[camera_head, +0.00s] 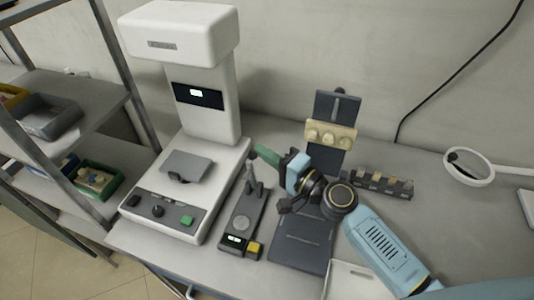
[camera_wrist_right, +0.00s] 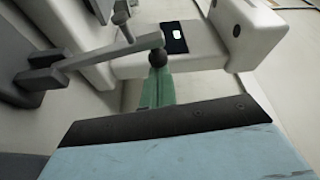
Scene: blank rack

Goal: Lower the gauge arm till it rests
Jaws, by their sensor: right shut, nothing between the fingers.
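The gauge (camera_head: 240,222) is a narrow dark unit with a round plate, a small lit display and a yellow button, standing right of the large white machine. Its grey gauge arm (camera_head: 250,172) stands raised, slanting up from the unit's back end. In the right wrist view the gauge arm (camera_wrist_right: 110,50) ends in a dark ball knob (camera_wrist_right: 157,58). My right gripper (camera_head: 257,151) has green fingers, shut and empty, with the tips at the knob; whether they touch it I cannot tell. The fingers also show in the wrist view (camera_wrist_right: 157,75). My left gripper is out of view.
The white machine (camera_head: 215,110) stands close on the left, its base beside the gauge. A dark stand with beige pieces (camera_head: 330,134) and a dark block with slots (camera_head: 382,183) are to the right. A white tray (camera_head: 352,284) lies at the front edge.

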